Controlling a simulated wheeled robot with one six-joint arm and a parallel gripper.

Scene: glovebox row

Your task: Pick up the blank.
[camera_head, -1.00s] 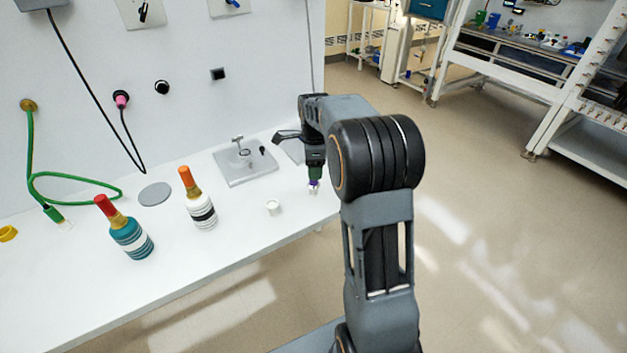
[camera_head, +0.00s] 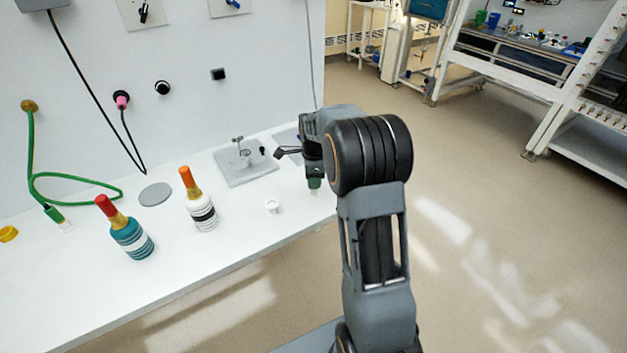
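My gripper (camera_head: 315,184) points down over the right end of the white bench (camera_head: 235,232), seen small and partly behind my own arm. Its dark body ends in a green tip low over the bench top. I cannot tell whether its fingers are apart or closed. No part is clearly recognisable as the blank; anything directly under or between the fingers is hidden.
An orange-topped bottle (camera_head: 199,207) and a teal bottle with a red top (camera_head: 130,238) stand further left. A green hose (camera_head: 75,195) and dark cables hang from the wall.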

